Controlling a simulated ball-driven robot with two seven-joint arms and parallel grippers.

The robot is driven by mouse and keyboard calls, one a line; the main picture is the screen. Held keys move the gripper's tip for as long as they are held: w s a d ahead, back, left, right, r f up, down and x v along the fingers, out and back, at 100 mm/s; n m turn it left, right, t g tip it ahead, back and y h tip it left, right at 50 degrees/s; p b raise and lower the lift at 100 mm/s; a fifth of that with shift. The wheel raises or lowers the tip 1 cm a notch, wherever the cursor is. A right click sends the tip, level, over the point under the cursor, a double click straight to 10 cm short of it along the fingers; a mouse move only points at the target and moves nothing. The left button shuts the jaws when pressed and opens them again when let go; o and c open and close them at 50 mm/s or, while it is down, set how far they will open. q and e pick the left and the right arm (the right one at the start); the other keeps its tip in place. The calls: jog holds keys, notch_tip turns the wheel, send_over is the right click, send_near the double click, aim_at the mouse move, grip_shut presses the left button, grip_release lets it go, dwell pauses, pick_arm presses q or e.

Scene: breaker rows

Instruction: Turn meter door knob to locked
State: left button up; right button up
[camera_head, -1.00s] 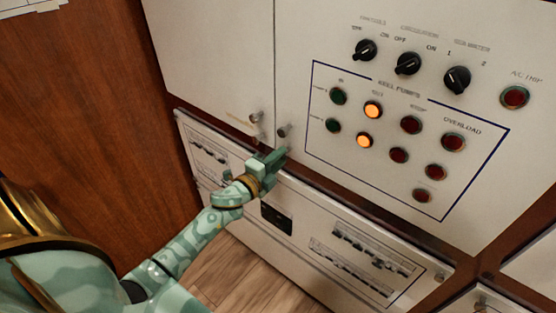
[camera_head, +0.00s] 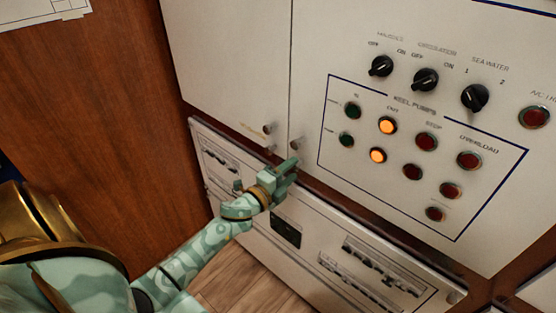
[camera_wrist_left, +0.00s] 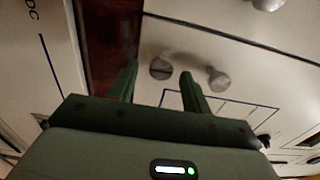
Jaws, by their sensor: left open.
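In the head view, a small metal knob (camera_head: 268,128) sits at the lower right corner of the left white door, beside a faint label I cannot read. A second knob (camera_head: 296,144) sits just across the seam, on the right panel's lower left corner. I cannot tell from the lettering which is the meter door knob. My left gripper (camera_head: 289,168) is open just below the second knob. In the left wrist view, a slotted round fitting (camera_wrist_left: 160,68) shows beyond and between the open fingers, with a rounded knob (camera_wrist_left: 218,79) right of the right finger. My right gripper is not in view.
The right panel carries black rotary switches (camera_head: 425,80) and several round lamps or buttons (camera_head: 387,125) inside a blue outline. Below is a lower panel (camera_head: 240,170) with breaker rows. A brown wooden wall (camera_head: 90,120) stands at the left.

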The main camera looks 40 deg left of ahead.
pick_arm(q)
jog(key=s+a, duration=0.1)
jog(key=s, duration=1.5)
jog(key=shift+a, duration=0.1)
jog(key=s+a+f+n+g+y, duration=0.15)
jog(key=s+f+n+g, duration=0.3)
jog(key=f, duration=0.75)
jog(key=s+f+n+g+y, duration=0.25)
jog(key=s+f+n, duration=0.3)
jog(key=f, duration=0.65)
jog(key=s+d+f+n+g+h, duration=0.1)
jog(key=s+d+f+n+g, duration=0.1)
jog(key=s+d+f+g, duration=0.3)
jog(key=s+d+f+n+g+h, duration=0.1)
jog(key=s+d+f+n+g, duration=0.2)
jog(key=s+f, duration=1.1)
jog(key=s+d+g, duration=0.2)
jog(key=s, duration=0.4)
jog(key=shift+s+d+f, duration=0.3)
jog(key=shift+d, duration=0.1)
